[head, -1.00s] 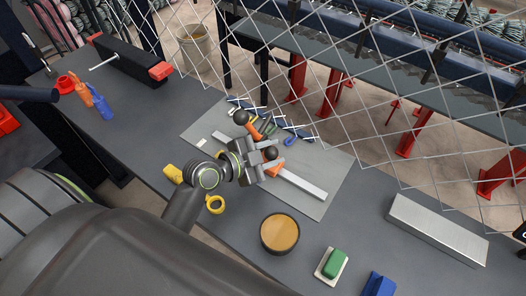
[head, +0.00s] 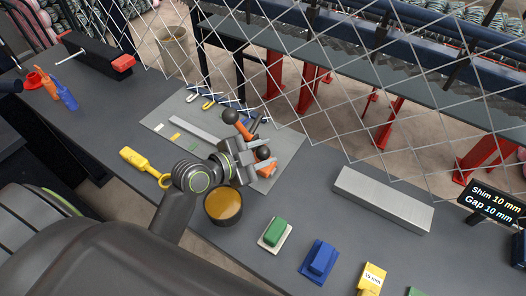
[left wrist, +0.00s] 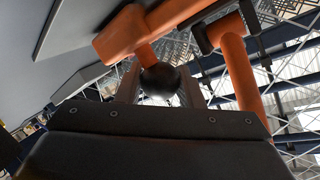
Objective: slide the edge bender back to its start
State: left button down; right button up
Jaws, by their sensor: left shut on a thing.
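The edge bender (head: 267,169) is an orange slide with black ball knobs (head: 229,116). It sits near the right end of the pale rail (head: 192,130) on the grey plate (head: 156,120). My left gripper (head: 255,158) is at its lower knob; in the left wrist view the fingers close around a black ball (left wrist: 160,80) on an orange stem. Orange bender parts (left wrist: 150,30) fill the top of that view. The gripper and wrist hide part of the bender and rail. My right gripper is not in view.
A brown-filled round tub (head: 223,205) stands close below my left wrist. A yellow tool (head: 135,158) lies left of it. Green (head: 276,232) and blue (head: 319,259) blocks and a silver bar (head: 383,199) lie to the right. The chainlink mesh (head: 350,110) rises behind the bench.

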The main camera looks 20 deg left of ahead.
pick_arm(q)
jog(key=c, duration=1.2)
grip_release()
jog(key=shift+d+f, duration=0.1)
jog(key=shift+d, duration=0.05)
jog(key=shift+o, duration=0.9)
jog(key=shift+d, duration=0.1)
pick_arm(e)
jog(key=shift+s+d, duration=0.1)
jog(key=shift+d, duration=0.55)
pick_arm(q)
jog(key=shift+s, duration=0.1)
jog(key=shift+s+a, duration=0.2)
jog(key=shift+a, duration=0.05)
jog(key=v, duration=1.5)
jog(key=shift+s, duration=0.1)
jog(key=shift+p+v, duration=0.3)
jog(key=shift+v, duration=0.55)
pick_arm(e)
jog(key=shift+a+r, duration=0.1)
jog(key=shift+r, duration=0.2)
